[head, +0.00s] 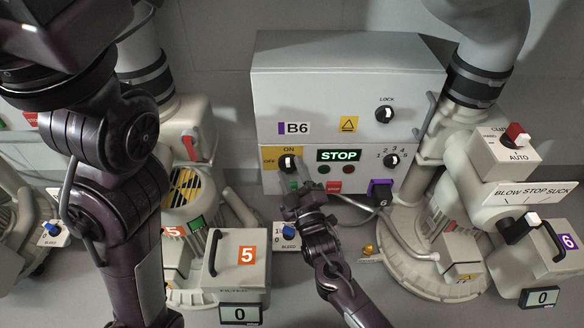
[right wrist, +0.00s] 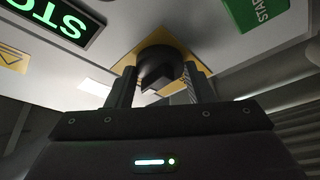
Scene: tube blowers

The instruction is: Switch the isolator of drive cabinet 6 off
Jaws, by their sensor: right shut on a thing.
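Drive cabinet 6 (head: 345,85) is a grey wall box labelled B6. Its isolator (head: 288,161) is a black rotary knob on a yellow plate, with ON above and OFF to the left. The knob's pale mark looks upright, towards ON. My right gripper (head: 295,183) reaches up from below and is shut on the knob. In the right wrist view, the isolator knob (right wrist: 160,66) sits between the two fingers of my gripper (right wrist: 158,86), which hide its sides. My left arm stands at the left of the head view; its gripper is not seen.
A lit green STOP display (head: 339,155) is right of the isolator, with a numbered selector (head: 392,160) farther right. A red button (head: 334,187) lies close to my right gripper. Blower unit 5 (head: 237,262) stands left.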

